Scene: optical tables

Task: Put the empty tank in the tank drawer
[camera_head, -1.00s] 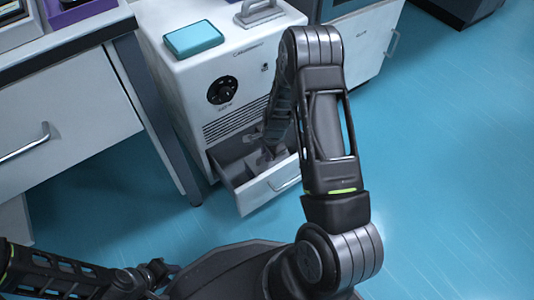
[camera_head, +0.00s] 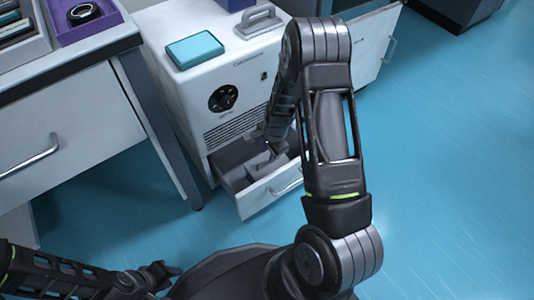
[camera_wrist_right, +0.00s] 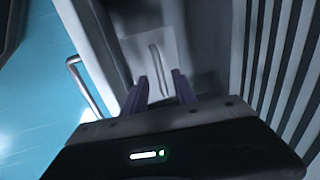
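The open tank drawer (camera_head: 272,197) is at the bottom of the white cabinet in the head view. My right gripper (camera_head: 268,152) reaches down into it, partly hidden by my forearm. In the right wrist view its two fingers (camera_wrist_right: 162,84) are apart with nothing clearly between them. Just beyond the fingertips is a pale grey block with a raised narrow handle (camera_wrist_right: 155,62), inside the drawer; it looks like the tank. I cannot tell whether it is empty. My left gripper (camera_head: 162,272) hangs at the lower left, away from the drawer; its fingers are too small to judge.
The white cabinet (camera_head: 185,98) carries a teal box (camera_head: 195,48) and a grey handle (camera_head: 258,20) on top. A desk (camera_head: 70,125) with a purple tray (camera_head: 108,22) stands to the left. The drawer's handle (camera_wrist_right: 88,88) is left of my right fingers. Open blue floor lies to the right.

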